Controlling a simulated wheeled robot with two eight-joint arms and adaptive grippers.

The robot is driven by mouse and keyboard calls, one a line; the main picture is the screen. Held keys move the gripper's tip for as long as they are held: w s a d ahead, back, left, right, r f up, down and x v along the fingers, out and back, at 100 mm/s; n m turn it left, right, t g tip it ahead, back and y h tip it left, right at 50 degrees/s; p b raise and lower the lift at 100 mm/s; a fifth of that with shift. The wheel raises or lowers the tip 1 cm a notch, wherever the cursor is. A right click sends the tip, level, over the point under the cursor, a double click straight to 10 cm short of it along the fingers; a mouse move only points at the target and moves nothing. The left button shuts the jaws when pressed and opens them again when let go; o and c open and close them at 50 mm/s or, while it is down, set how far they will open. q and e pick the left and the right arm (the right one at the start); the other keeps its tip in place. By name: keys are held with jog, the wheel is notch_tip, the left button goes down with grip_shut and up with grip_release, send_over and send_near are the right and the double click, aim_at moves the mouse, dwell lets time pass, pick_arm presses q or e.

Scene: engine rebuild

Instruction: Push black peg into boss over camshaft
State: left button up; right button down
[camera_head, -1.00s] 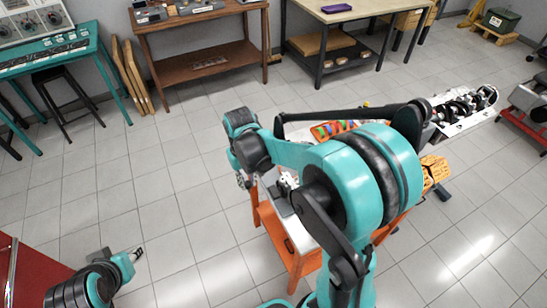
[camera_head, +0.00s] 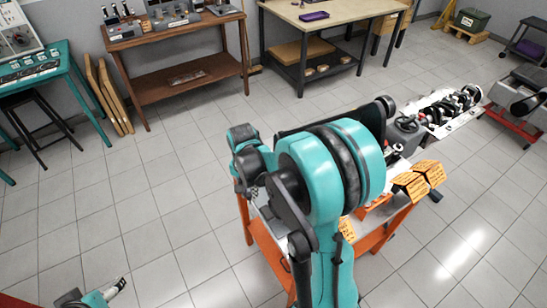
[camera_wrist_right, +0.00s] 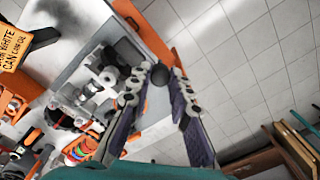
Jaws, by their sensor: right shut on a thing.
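My right gripper (camera_wrist_right: 157,76) is shut on a small dark, rounded thing (camera_wrist_right: 160,74), probably the black peg, held between the fingertips in the right wrist view. Pale metal parts (camera_wrist_right: 98,85) lie on the grey cart top beside the fingers; I cannot make out the boss or the camshaft among them. The peg appears apart from these parts, near the cart's edge. In the head view my right gripper (camera_head: 254,186) is small and partly hidden at the cart's left end. My left gripper (camera_head: 118,285) is at the bottom left, its jaws unclear.
The orange cart (camera_head: 275,268) stands under my right arm, which hides much of its top. Orange lettered blocks (camera_head: 412,186) are at its right end. A white tray (camera_head: 432,130) with a crankshaft lies beyond. Floor is free left of the cart.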

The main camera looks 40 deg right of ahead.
pick_arm(q)
notch_tip(320, 180, up, 10)
jog(key=p, duration=0.8)
pick_arm(e)
jog(key=s+d+r+m, duration=0.4)
jog(key=d+r+m, duration=0.4)
jog(key=m, duration=0.3)
pick_arm(q)
jog(key=shift+s+f+b, duration=0.1)
jog(key=shift+f+b, duration=1.95)
jog(key=shift+b, duration=0.1)
pick_arm(e)
notch_tip(320, 180, down, 6)
jog(key=shift+a, duration=0.25)
jog(key=shift+f, duration=0.1)
pick_arm(q)
jog(key=shift+f+b, duration=2.1)
pick_arm(e)
jog(key=shift+f, duration=2.2)
jog(key=c, duration=1.6)
grip_release()
jog(key=shift+c, duration=0.2)
pick_arm(q)
jog(key=shift+r, duration=0.15)
pick_arm(e)
jog(key=shift+r, duration=0.25)
